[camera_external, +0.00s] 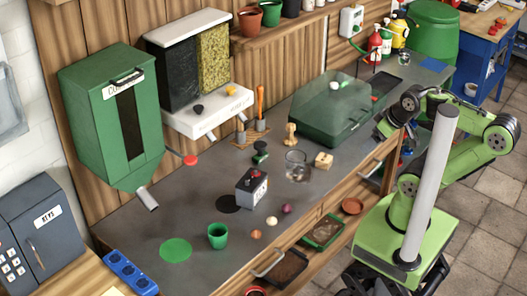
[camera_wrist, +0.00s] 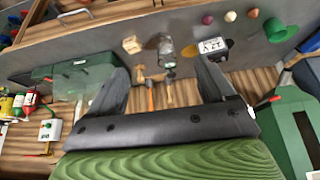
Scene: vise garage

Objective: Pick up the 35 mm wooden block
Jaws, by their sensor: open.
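The small light wooden block (camera_external: 323,160) sits on the grey bench top, right of a clear glass jar (camera_external: 297,166) and in front of the green clear-lidded box (camera_external: 333,112). In the wrist view the block (camera_wrist: 132,44) lies beyond my fingers, toward the upper left, with the jar (camera_wrist: 167,48) beside it. My gripper (camera_wrist: 163,78) is open, its two dark fingers wide apart with nothing held between them. In the external view my gripper (camera_external: 387,125) is near the bench's right part, right of the block and apart from it.
A grey labelled box (camera_external: 252,188), small balls and a green cup (camera_external: 217,236) stand left of the jar. A wooden figure (camera_external: 291,135) stands behind it. The green box lies close to my arm.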

